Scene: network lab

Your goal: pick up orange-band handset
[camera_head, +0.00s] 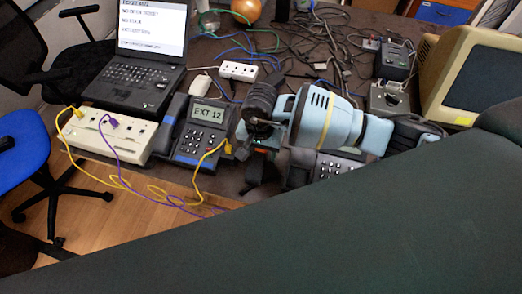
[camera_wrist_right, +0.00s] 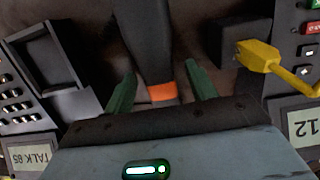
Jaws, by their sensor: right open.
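The orange-band handset (camera_wrist_right: 146,40) is a dark bar with an orange band (camera_wrist_right: 162,93) near its lower end in the right wrist view. My right gripper (camera_wrist_right: 159,68) is open. Its two green fingers stand on either side of the handset, with visible gaps, and I cannot tell how deep they reach around it. In the head view my right gripper (camera_head: 262,142) is over the front of the desk, between two desk phones. The handset cannot be made out clearly there, behind the gripper and wrist. My left gripper is not in view.
The EXT 12 phone (camera_head: 202,137) stands left of the gripper, with a yellow cable (camera_wrist_right: 262,62) plugged into a dark block. Another phone (camera_head: 335,168) is partly hidden under my wrist. A laptop (camera_head: 140,75), white socket box (camera_head: 108,138), tangled cables and a beige monitor (camera_head: 470,80) crowd the desk.

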